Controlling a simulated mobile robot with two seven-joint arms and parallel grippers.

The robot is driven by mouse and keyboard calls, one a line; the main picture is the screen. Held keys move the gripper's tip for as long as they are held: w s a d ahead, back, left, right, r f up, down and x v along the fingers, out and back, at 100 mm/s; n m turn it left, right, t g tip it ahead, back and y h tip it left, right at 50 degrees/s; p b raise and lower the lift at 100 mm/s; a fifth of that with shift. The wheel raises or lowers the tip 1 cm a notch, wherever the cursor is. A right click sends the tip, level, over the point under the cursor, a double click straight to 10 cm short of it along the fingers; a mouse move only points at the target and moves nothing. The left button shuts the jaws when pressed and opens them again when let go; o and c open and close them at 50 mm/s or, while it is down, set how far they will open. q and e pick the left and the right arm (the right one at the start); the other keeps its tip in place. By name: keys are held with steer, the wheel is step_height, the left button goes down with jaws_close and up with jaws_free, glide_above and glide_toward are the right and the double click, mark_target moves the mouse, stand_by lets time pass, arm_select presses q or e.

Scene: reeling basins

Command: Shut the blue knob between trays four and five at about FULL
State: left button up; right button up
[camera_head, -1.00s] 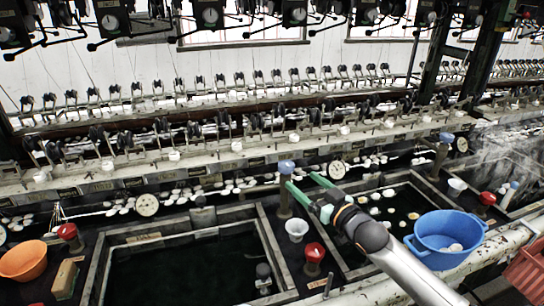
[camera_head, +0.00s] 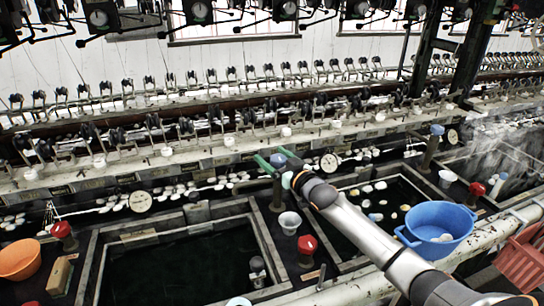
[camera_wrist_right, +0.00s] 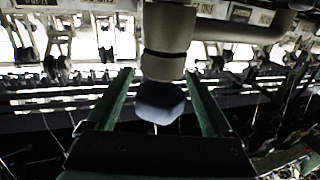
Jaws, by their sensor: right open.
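The blue knob (camera_head: 278,160) tops a dark upright post between two basins, the dark wide left one and the one with cocoons to the right. My right gripper (camera_head: 269,153) is at the knob, with a green finger on either side. In the right wrist view, the blue knob (camera_wrist_right: 160,102) shows between the two open fingers (camera_wrist_right: 158,74), with a visible gap on both sides. I cannot see it touching either finger. Its pointer or markings cannot be read. My left gripper is not in view.
A second blue knob (camera_head: 437,130) stands farther right. Red knobs (camera_head: 307,244) and a white cup (camera_head: 290,222) stand near the basin edges. A blue tub (camera_head: 440,224) sits right of my arm. An orange bowl (camera_head: 19,259) is at far left. The reeling rail (camera_head: 230,150) runs behind.

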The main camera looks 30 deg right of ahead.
steer(key=shift+w, duration=0.25)
steer(key=shift+c, duration=0.2)
jaws_close()
stand_by(0.5)
steer(key=shift+n+y, duration=0.6)
steer(key=shift+y, duration=0.1)
steer(key=shift+s+a+r+n+g+y, duration=0.1)
steer(key=shift+a+n+g+y, duration=0.2)
steer(key=shift+n+y, duration=0.6)
steer(key=shift+a+f+n+g+y, duration=0.1)
steer(key=shift+n+g+y, duration=0.4)
steer(key=shift+y, duration=0.8)
steer(key=shift+s+a+r+n+g+y, duration=0.1)
steer(key=shift+a+n+g+y, duration=0.15)
steer(key=shift+n+y, duration=0.65)
steer(key=shift+g+y, duration=0.25)
steer(key=shift+y, duration=0.35)
